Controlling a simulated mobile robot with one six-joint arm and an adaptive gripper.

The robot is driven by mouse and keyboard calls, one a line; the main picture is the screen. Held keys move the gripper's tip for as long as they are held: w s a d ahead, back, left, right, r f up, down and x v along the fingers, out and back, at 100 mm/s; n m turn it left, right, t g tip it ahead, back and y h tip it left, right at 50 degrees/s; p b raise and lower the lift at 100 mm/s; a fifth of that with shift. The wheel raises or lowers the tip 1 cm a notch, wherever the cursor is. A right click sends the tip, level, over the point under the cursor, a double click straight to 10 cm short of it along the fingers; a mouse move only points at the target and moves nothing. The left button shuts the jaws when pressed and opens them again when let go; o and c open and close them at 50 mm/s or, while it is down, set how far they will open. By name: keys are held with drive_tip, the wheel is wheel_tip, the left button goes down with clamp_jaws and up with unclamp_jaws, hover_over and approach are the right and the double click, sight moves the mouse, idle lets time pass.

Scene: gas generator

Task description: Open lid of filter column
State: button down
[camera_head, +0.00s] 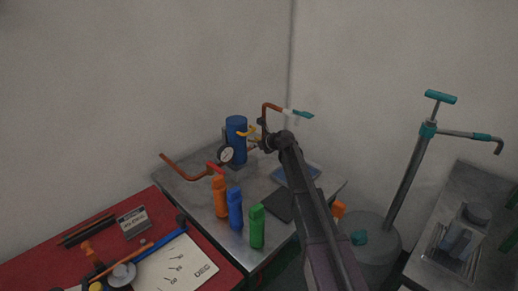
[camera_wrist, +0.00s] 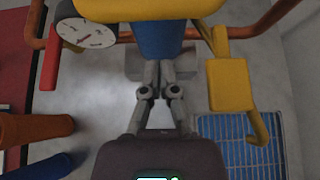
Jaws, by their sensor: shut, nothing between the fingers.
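The filter column appears to be the upright blue cylinder (camera_head: 236,124) on the grey metal table. I cannot tell its lid apart clearly in the head view. In the wrist view the blue cylinder (camera_wrist: 158,42) is partly covered by a yellow piece (camera_wrist: 150,10) at the top edge. A yellow handle-like part (camera_wrist: 230,86) hangs to the right of the fingers. My gripper (camera_wrist: 164,68) is shut and empty, with its fingertips close in front of the blue cylinder. Contact cannot be told. In the head view my arm reaches in from the lower right and the fingertips are hard to make out.
A round gauge (camera_head: 226,154) and copper pipe (camera_head: 184,172) stand left of the column. Orange (camera_head: 220,197), blue (camera_head: 235,209) and green (camera_head: 257,226) bottles stand at the table's front. A blue grid (camera_wrist: 242,143) lies right of the gripper. A red bench (camera_head: 60,240) is at left.

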sight(240, 128)
drive_tip(key=shift+w+a+r+p, duration=0.15)
drive_tip(key=shift+r+p, duration=0.85)
drive_tip(key=shift+w+a+r+p, duration=0.1)
drive_tip(key=shift+a+r+p, duration=0.05)
drive_tip(key=shift+r+p, duration=0.85)
drive_tip(key=shift+d+r, duration=0.1)
